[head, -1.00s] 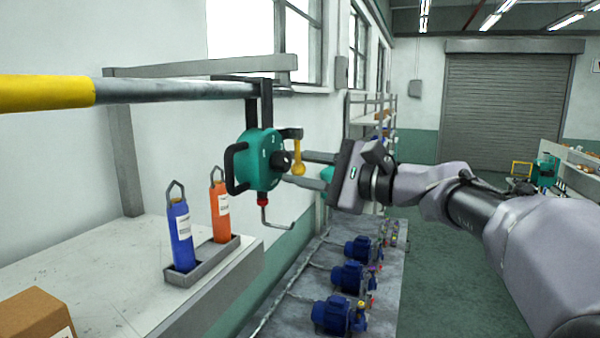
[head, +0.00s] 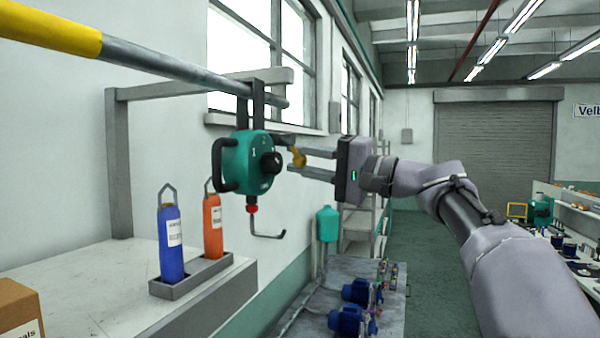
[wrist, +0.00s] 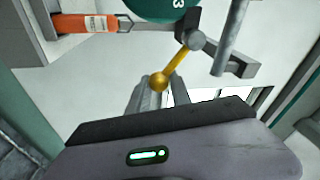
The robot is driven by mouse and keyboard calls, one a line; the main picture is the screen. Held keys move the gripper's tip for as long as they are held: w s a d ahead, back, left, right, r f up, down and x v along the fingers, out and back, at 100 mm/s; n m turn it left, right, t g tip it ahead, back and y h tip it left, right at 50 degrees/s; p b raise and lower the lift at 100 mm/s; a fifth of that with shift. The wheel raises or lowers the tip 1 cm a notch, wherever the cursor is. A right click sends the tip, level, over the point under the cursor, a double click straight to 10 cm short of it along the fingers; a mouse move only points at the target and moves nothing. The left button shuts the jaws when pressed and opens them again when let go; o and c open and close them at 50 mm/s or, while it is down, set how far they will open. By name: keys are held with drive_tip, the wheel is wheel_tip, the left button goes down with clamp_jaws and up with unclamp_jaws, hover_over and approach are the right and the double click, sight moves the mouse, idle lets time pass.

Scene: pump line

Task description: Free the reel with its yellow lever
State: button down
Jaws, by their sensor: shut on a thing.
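The reel (head: 246,163) is a teal-green body with dark handles, a black numbered knob, and a red collar and grey hook below. It hangs from a grey beam by a dark bracket. Its yellow lever (head: 298,157) sticks out at its right and ends in a ball. My gripper (head: 305,162) comes from the right with its two fingers at the lever's ball and is shut on it. In the wrist view the yellow lever (wrist: 172,67) runs from a grey pivot down to the fingers; the exact contact is partly hidden.
A beam with a yellow end (head: 50,30) crosses the upper left. A blue bottle (head: 172,240) and an orange bottle (head: 212,228) stand in a grey holder on a white bench (head: 90,285). Several blue pumps (head: 350,318) sit low on a grey bench. The wall is close behind.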

drive_tip(key=shift+w+d+r+n, duration=0.15)
drive_tip(key=shift+w+n, duration=0.1)
drive_tip(key=shift+n, duration=0.3)
drive_tip(key=shift+w+d+r+n, duration=0.1)
drive_tip(key=shift+w+r+n, duration=0.1)
drive_tip(key=shift+n, duration=0.35)
drive_tip(key=shift+r, duration=0.1)
drive_tip(key=c, duration=1)
unclamp_jaws()
drive_tip(key=shift+a, duration=0.15)
drive_tip(key=shift+g+y, duration=0.3)
drive_tip(key=b+v, duration=0.4)
drive_tip(key=v, duration=1.3)
drive_tip(key=shift+d, duration=0.2)
drive_tip(key=shift+s, duration=0.15)
